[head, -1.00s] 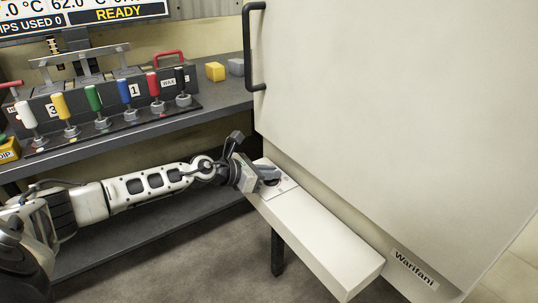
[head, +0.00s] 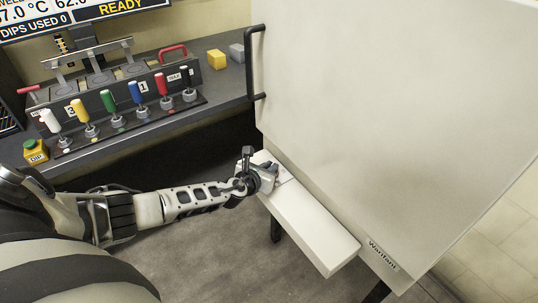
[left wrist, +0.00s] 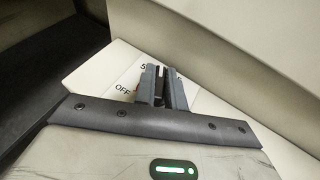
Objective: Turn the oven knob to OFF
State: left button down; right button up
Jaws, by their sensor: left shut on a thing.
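The oven (head: 400,120) is a large pale box with a pale ledge (head: 310,225) along its lower front. My left gripper (head: 269,176) is at the far left end of this ledge, over the knob's white label plate. In the left wrist view its two grey fingers (left wrist: 162,87) are close together over the plate, shut on the knob, which they hide almost wholly. A "5" is partly visible above. The knob's pointer direction cannot be told. My right gripper is out of view.
A dark bench (head: 215,90) at the back left carries a row of coloured levers (head: 110,108), a yellow block (head: 216,59) and a grey block (head: 237,53). A black handle (head: 250,62) stands out from the oven's left edge. Floor is open below the ledge.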

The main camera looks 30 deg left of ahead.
pick_arm(q)
jog(key=shift+d+r+n+y+p, duration=0.1)
jog(key=shift+d+n+y+p, duration=0.05)
jog(key=shift+n+y+p, duration=0.4)
jog(key=shift+d+r+n+y+p, duration=0.1)
jog(key=shift+n+y+p, duration=0.2)
jog(key=shift+n+y, duration=0.25)
jog(key=shift+f+n+g+y+p, duration=0.15)
jog(key=shift+n+g+y+p, duration=0.25)
jog(key=shift+n+y, duration=0.55)
jog(key=n+g+y, duration=0.1)
jog(key=n+y, duration=0.1)
jog(key=shift+w+f+y, duration=0.1)
jog(key=shift+f+y, duration=0.05)
jog(key=shift+y, duration=0.2)
jog(key=shift+n+g+y+b, duration=0.6)
jog(key=shift+n+g+y, duration=0.2)
jog(key=shift+n, duration=0.05)
jog(key=shift+n+y, duration=0.3)
jog(key=c, duration=1.5)
grip_release()
jog(key=shift+g, duration=0.3)
jog(key=shift+o, duration=0.2)
